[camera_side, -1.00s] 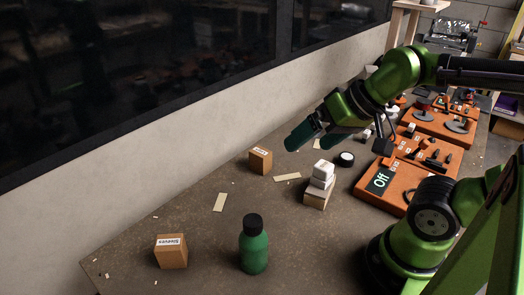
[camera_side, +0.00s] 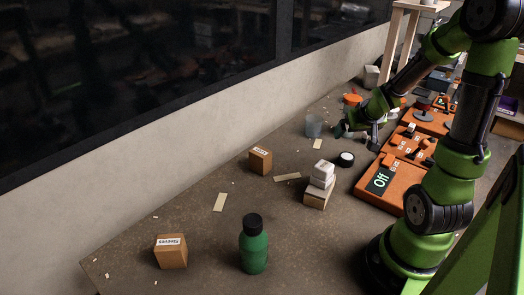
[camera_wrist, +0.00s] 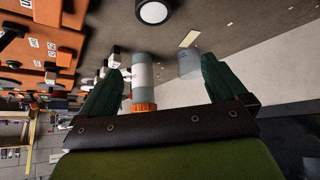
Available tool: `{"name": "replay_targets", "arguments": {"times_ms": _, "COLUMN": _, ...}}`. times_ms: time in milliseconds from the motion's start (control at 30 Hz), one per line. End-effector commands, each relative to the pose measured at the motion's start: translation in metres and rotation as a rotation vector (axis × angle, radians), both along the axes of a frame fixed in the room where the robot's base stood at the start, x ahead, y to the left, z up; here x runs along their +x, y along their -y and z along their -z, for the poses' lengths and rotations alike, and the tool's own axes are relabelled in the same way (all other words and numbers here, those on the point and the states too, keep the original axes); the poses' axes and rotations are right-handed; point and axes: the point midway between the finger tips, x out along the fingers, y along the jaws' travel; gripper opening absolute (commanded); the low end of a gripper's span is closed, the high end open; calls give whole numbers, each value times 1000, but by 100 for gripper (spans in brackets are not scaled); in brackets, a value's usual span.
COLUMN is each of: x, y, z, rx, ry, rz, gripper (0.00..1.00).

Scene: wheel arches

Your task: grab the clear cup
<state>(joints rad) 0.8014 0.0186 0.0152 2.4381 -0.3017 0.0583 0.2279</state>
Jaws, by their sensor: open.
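The clear cup (camera_side: 313,126) is a greyish see-through tumbler standing on the bench near the wall. In the wrist view the cup (camera_wrist: 189,64) shows just beyond my right finger's tip, inside the span of the fingers. My gripper (camera_side: 350,129) is low over the bench to the right of the cup in the side view, apart from it. In the wrist view my gripper (camera_wrist: 162,63) has its two dark green fingers spread wide with nothing held between them.
A bottle with an orange cap (camera_wrist: 144,106) also shows between the fingers, left of the cup. Orange panels (camera_side: 390,185) lie to the right.

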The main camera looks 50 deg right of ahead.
Motion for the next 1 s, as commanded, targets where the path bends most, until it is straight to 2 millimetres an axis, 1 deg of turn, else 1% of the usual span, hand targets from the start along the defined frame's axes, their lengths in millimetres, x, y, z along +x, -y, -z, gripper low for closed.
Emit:
{"name": "replay_targets", "arguments": {"times_ms": 33, "x": -5, "y": 22, "z": 15, "rx": -28, "ry": 14, "rz": -1, "gripper": 99}}
{"name": "replay_targets", "arguments": {"times_ms": 100, "x": -5, "y": 44, "z": 27, "rx": -76, "ry": 60, "rz": -36, "gripper": 99}}
{"name": "replay_targets", "arguments": {"times_ms": 200, "x": 2, "y": 60, "z": 37, "rx": -126, "ry": 149, "rz": -111, "gripper": 99}}
{"name": "replay_targets", "arguments": {"times_ms": 300, "x": 18, "y": 60, "z": 34, "rx": -169, "ry": 250, "rz": -211, "gripper": 99}}
{"name": "replay_targets", "arguments": {"times_ms": 400, "x": 37, "y": 52, "z": 20, "rx": -209, "ry": 343, "rz": -307, "gripper": 99}}
{"name": "replay_targets", "arguments": {"times_ms": 500, "x": 47, "y": 46, "z": 8, "rx": -233, "ry": 402, "rz": -359, "gripper": 99}}
{"name": "replay_targets", "arguments": {"times_ms": 567, "x": 51, "y": 44, "z": 6, "rx": -236, "ry": 421, "rz": -373, "gripper": 99}}
{"name": "replay_targets", "arguments": {"times_ms": 667, "x": 61, "y": 47, "z": 9, "rx": -232, "ry": 432, "rz": -372, "gripper": 99}}
{"name": "replay_targets", "arguments": {"times_ms": 1000, "x": 121, "y": 71, "z": 41, "rx": -232, "ry": 431, "rz": -372, "gripper": 99}}
